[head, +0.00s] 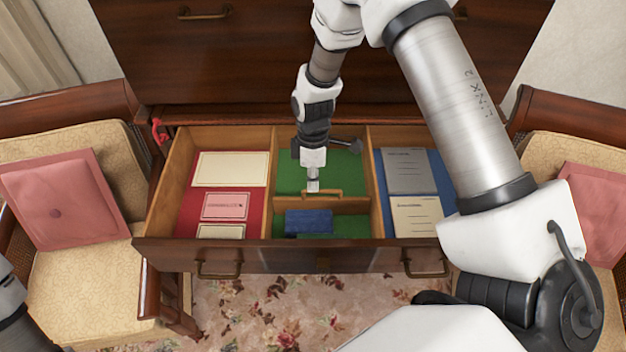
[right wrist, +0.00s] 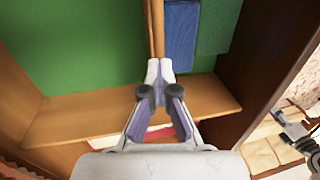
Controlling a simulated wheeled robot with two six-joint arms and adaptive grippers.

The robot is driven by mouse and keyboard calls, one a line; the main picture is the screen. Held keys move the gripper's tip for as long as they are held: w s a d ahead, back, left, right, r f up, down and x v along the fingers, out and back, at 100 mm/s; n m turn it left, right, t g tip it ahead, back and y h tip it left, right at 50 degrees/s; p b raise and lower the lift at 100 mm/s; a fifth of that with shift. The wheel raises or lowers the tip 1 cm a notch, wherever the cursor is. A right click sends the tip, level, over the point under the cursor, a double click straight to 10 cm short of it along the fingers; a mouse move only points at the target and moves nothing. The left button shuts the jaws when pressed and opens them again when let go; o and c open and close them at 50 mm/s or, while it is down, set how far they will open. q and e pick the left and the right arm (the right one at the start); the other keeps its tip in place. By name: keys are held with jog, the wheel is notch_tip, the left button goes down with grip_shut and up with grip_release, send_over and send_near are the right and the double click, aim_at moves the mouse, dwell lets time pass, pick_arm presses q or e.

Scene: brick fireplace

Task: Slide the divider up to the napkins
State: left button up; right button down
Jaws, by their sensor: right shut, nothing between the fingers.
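The open drawer's middle compartment has a green floor. A low wooden divider (head: 350,205) crosses it from side to side, with a raised grip along its top; it also shows in the right wrist view (right wrist: 154,35). The folded blue napkins (head: 308,221) lie on its front side, at left; in the right wrist view the napkins (right wrist: 180,38) show no clear gap from it. I cannot tell whether they touch. My right gripper (head: 313,187) points down, shut and empty, with its fingertips (right wrist: 159,68) at the divider's grip.
The left compartment has a red floor with cream and pink stationery (head: 225,206). The right one has a blue floor with a grey notebook (head: 408,170) and a cream one (head: 417,216). Wooden partitions flank the middle compartment. Cushioned chairs stand on both sides.

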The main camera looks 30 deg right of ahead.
jog(key=c, duration=1.2)
grip_release()
jog(key=shift+s+f, duration=0.2)
jog(key=shift+f, duration=0.1)
jog(key=w+r, duration=0.1)
jog(key=r, duration=0.2)
jog(key=d+r, duration=0.1)
jog(key=r, duration=0.3)
jog(key=w+r, duration=0.1)
jog(key=r, duration=0.3)
jog(key=shift+w+d+r, duration=0.2)
jog(key=shift+w+r, duration=0.05)
jog(key=shift+w, duration=0.05)
